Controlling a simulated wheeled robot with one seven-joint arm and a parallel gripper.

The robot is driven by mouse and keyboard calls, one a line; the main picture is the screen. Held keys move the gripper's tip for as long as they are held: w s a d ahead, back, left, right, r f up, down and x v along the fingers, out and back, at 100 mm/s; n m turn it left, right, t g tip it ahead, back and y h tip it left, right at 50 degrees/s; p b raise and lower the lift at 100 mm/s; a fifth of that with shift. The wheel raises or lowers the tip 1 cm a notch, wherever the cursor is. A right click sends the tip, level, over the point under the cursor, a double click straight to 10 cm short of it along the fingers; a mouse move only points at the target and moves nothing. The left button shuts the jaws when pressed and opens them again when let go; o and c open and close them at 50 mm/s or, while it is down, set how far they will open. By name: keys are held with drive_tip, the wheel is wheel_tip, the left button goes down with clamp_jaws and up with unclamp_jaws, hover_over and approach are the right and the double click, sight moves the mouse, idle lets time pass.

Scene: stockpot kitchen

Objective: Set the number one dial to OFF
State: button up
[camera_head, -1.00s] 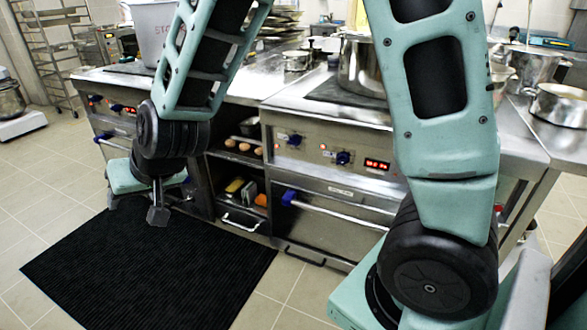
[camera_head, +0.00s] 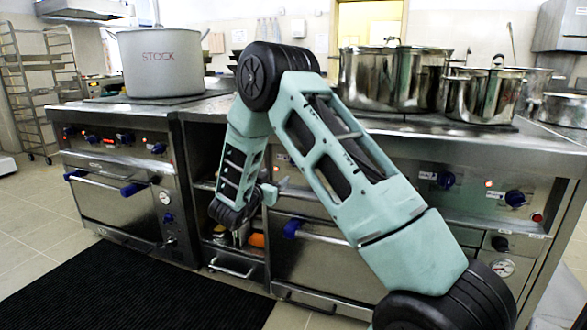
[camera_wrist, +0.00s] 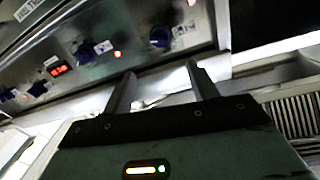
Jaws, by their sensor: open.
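Blue dials sit on the front panels of two steel stoves. On the right stove, two dials (camera_head: 445,180) (camera_head: 515,198) show; my arm hides part of that panel. The left stove has several dials, one at its right end (camera_head: 157,148). The numbers are too small to read, so I cannot tell which is number one. My gripper (camera_wrist: 160,69) is open and empty in the wrist view. A blue dial (camera_wrist: 160,37) lies beyond its fingertips, apart from them, and another dial (camera_wrist: 82,50) is further left. In the head view my gripper (camera_head: 270,190) is partly hidden near the middle cabinet.
A stockpot (camera_head: 160,62) marked STOCK stands on the left stove. Steel pots (camera_head: 380,80) stand on the right stove. Oven handles with blue ends (camera_head: 292,228) project below the panels. A black mat (camera_head: 140,290) lies on clear floor in front.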

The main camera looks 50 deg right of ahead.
sight(293, 163)
drive_tip(key=b+x, duration=0.2)
drive_tip(key=x, duration=1.2)
drive_tip(key=shift+w+d+b, duration=0.15)
drive_tip(key=shift+d+b, duration=0.15)
drive_tip(key=shift+b, duration=0.1)
drive_tip(key=shift+c, duration=0.3)
drive_tip(key=c, duration=0.9)
